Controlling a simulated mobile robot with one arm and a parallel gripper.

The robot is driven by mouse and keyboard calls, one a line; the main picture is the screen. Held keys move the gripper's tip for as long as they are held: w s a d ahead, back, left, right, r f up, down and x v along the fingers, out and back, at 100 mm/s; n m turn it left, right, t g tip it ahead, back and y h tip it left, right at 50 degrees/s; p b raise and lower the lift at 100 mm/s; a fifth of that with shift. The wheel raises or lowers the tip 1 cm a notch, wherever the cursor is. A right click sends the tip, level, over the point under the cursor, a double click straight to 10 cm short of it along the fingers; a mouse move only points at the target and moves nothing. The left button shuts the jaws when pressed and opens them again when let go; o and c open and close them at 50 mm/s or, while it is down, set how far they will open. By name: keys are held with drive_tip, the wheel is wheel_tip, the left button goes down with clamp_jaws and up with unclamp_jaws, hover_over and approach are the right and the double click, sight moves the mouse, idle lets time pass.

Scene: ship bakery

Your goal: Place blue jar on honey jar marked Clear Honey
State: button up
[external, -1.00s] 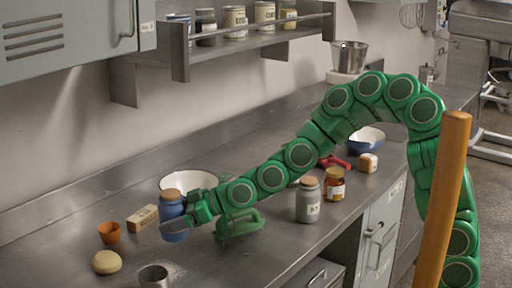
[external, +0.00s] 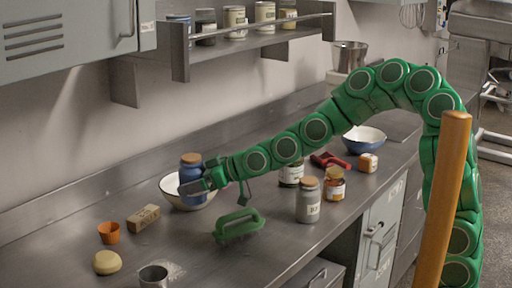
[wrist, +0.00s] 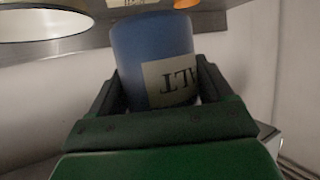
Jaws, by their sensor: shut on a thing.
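The blue jar (external: 191,166) has a brown lid, and my gripper (external: 196,187) is shut around it. In the external view it is upright, in front of the white bowl, and appears raised off the counter. In the wrist view the blue jar (wrist: 152,52) sits between both fingers, with a pale label ending in "LT". An amber jar (external: 335,186) with a pale label stands on the counter to the right, well apart from my gripper. It looks like honey, but its label is too small to read.
A grey lidded jar (external: 308,204) stands just left of the amber jar. A green brush (external: 239,226), white bowl (external: 172,186), orange cup (external: 109,232), block (external: 143,217) and metal cup (external: 153,276) are nearby. A small jar (external: 368,163), red scoop (external: 328,160) and blue bowl (external: 363,139) lie right.

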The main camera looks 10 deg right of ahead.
drive_tip(key=w+d+r+m+t+h, duration=0.2)
drive_tip(key=w+d+m+t+h, duration=0.15)
drive_tip(key=w+d, duration=1.05)
drive_tip(key=w+d+r+m+t+h, duration=0.2)
drive_tip(key=w+d+m+t, duration=0.25)
drive_tip(key=w+d, duration=0.95)
drive_tip(key=s+d+f+m+t+h, duration=0.1)
drive_tip(key=d+f+m+h, duration=0.15)
drive_tip(key=d, duration=0.95)
drive_tip(key=s+d+f+m+h, duration=0.15)
drive_tip(key=d+f, duration=0.25)
drive_tip(key=d, duration=0.7)
drive_tip(key=s+d+f+m+t+h, duration=0.1)
drive_tip(key=d+f+m+h, duration=0.2)
drive_tip(key=d, duration=0.9)
drive_tip(key=s+a+r+n+g+y, duration=0.1)
drive_tip(key=s+a+r+n+y, duration=0.2)
drive_tip(key=a+r, duration=0.3)
drive_tip(key=s+a+r+n+g+y, duration=0.1)
drive_tip(key=s+a+r+n+y, duration=0.3)
drive_tip(key=r, duration=0.4)
drive_tip(key=s+a+r+n+g+y, duration=0.1)
drive_tip(key=s+a, duration=0.2)
drive_tip(key=s, duration=0.4)
drive_tip(key=s+a+r+n+g+y, duration=0.1)
drive_tip(key=s+a+r, duration=0.15)
drive_tip(key=s, duration=0.35)
hover_over(335, 170)
drive_tip(key=shift+s+f, duration=0.1)
drive_tip(key=shift+f, duration=6.75)
